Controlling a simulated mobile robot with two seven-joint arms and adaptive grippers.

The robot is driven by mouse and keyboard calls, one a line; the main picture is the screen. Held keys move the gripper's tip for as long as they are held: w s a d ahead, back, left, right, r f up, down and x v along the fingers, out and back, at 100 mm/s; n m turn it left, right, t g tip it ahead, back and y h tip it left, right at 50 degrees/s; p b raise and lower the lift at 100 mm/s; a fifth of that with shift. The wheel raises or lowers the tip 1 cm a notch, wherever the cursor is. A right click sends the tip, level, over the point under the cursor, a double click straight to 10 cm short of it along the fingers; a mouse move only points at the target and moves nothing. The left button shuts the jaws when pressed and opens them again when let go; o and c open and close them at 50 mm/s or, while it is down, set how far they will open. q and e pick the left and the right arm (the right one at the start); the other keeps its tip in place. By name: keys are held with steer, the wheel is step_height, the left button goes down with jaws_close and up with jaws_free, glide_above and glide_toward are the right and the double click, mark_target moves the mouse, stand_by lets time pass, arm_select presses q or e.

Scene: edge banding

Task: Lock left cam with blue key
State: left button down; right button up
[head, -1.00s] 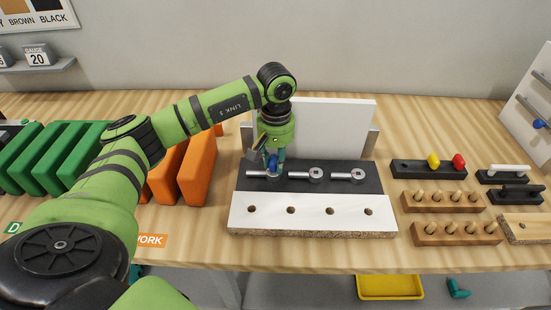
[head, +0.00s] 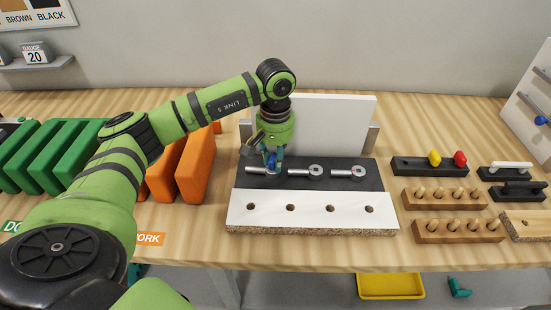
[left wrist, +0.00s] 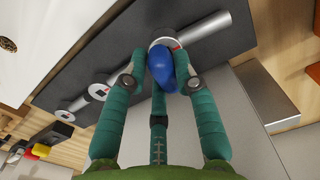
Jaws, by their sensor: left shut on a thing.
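My left gripper (head: 271,160) is over the left end of the dark strip (head: 330,184), fingers down. In the left wrist view its teal fingers (left wrist: 163,72) are shut on the blue key (left wrist: 164,68). The key is over the round head of the left cam (left wrist: 168,44), a silver fitting with a small red mark beside the key. The key hides much of that head, so I cannot tell how deep it sits. The left cam's bar (head: 252,170) shows in the head view. The middle cam (head: 315,171) and right cam (head: 357,173) lie uncovered.
A white board (head: 310,209) with several holes lies in front of the strip, and a white panel (head: 335,125) stands behind. Orange blocks (head: 196,168) stand close on the left. A black holder (head: 425,168) with yellow and red keys and wooden peg racks (head: 443,199) are on the right.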

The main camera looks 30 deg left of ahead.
arm_select(q)
steer(key=shift+s+m+b, duration=0.15)
steer(key=shift+m+b, duration=0.65)
steer(key=shift+m, duration=0.8)
steer(key=shift+a+f, duration=0.1)
steer(key=shift+m+b, duration=0.45)
steer(key=shift+m, duration=0.25)
steer(key=shift+s+m+b, duration=0.15)
steer(key=shift+m+b, duration=0.6)
steer(key=shift+m, duration=0.95)
steer(key=shift+r, duration=0.25)
steer(key=shift+r+p, duration=1.95)
steer(key=shift+r, duration=0.9)
